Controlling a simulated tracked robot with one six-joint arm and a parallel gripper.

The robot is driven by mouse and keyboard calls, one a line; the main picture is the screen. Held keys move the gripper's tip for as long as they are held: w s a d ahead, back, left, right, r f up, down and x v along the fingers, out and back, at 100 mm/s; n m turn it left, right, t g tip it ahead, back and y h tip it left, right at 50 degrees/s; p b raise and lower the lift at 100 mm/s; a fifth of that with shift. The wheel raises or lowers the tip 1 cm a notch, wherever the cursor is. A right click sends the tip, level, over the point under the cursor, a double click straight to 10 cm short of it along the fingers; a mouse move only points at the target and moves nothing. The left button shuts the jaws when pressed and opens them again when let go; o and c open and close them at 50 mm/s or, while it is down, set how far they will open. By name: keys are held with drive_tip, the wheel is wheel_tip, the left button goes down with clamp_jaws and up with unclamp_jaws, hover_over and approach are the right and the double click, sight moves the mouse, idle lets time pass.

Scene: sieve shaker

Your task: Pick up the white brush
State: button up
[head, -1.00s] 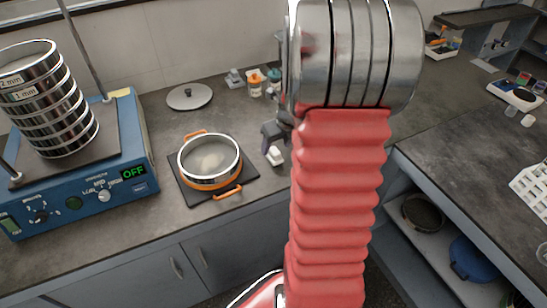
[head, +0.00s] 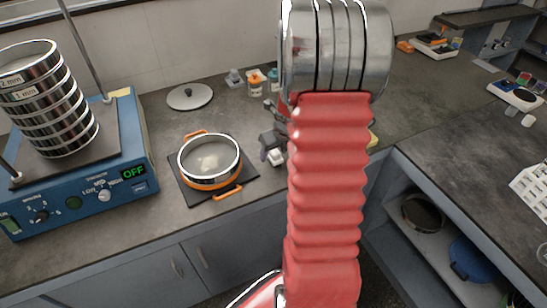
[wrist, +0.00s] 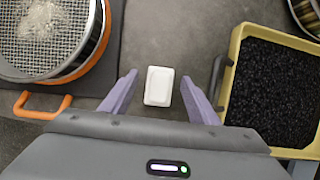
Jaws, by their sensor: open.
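The white brush (wrist: 159,86) shows from above in the wrist view as a small white rounded block on the dark bench. It lies between the two purple fingers of my gripper (wrist: 159,80), with a gap on each side. The gripper is open and holds nothing. In the head view the white brush (head: 276,158) is partly visible on the bench, right of the orange-handled pan. My gripper (head: 268,152) is right by it there, partly hidden by my red arm.
A sieve pan with orange handles (wrist: 64,76) sits left of the gripper. A yellow tray of black granules (wrist: 232,80) stands close on its right. The blue shaker (head: 140,140) with stacked sieves is at left; a round lid (head: 190,97) lies behind the pan.

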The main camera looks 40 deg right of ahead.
drive_tip(key=shift+c, duration=0.3)
drive_tip(key=c, duration=1.1)
drive_tip(key=shift+r, duration=0.15)
wheel_tip(320, 180, up, 10)
drive_tip(key=shift+f, duration=0.15)
drive_tip(key=o, duration=0.5)
drive_tip(key=c, duration=0.4)
